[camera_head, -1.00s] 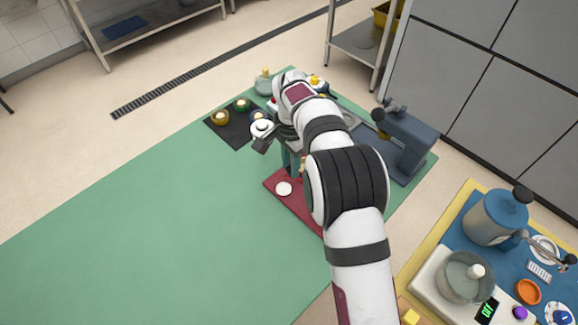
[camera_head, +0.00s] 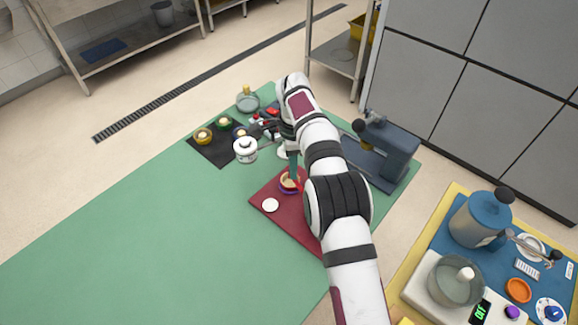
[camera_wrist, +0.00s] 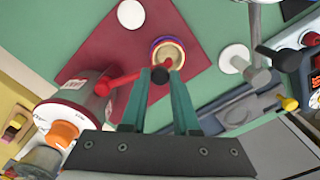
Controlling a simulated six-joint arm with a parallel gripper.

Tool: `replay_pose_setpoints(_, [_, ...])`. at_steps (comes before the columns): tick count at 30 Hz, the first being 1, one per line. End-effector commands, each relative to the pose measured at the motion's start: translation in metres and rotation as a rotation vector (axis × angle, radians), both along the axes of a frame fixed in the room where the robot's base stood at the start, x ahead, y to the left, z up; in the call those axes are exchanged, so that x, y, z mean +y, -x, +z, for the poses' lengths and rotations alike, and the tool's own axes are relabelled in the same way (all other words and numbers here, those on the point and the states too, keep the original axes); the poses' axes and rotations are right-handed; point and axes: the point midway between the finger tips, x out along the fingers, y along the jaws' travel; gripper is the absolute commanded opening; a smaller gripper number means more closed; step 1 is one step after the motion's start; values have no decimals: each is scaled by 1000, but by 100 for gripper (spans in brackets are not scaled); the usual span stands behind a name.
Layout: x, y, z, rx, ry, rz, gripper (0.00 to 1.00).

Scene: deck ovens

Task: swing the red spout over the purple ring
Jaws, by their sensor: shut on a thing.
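The purple ring (camera_head: 290,184) sits on the dark red mat in the head view; it also shows in the wrist view (camera_wrist: 167,47) with a pale rim. My arm hides the canister in the head view.
A white disc (camera_head: 270,205) lies on the dark red mat (camera_head: 265,192). A white pot (camera_head: 245,150) stands left of my gripper and a blue-grey machine (camera_head: 390,155) to the right. The green surface (camera_head: 150,225) at left is clear.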

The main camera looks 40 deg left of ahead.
Motion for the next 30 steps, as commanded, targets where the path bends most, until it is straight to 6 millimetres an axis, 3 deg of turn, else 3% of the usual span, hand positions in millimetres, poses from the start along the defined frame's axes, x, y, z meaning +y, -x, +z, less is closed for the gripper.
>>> replay_pose_setpoints(16, [-1,-3,1,-3,-1,-27,0])
replay_pose_setpoints(17, [-1,-4,1,-3,-1,-27,31])
replay_pose_setpoints(21, [-1,-3,1,-2,-1,-26,56])
replay_pose_setpoints(30, [-1,-3,2,-1,-1,-25,59])
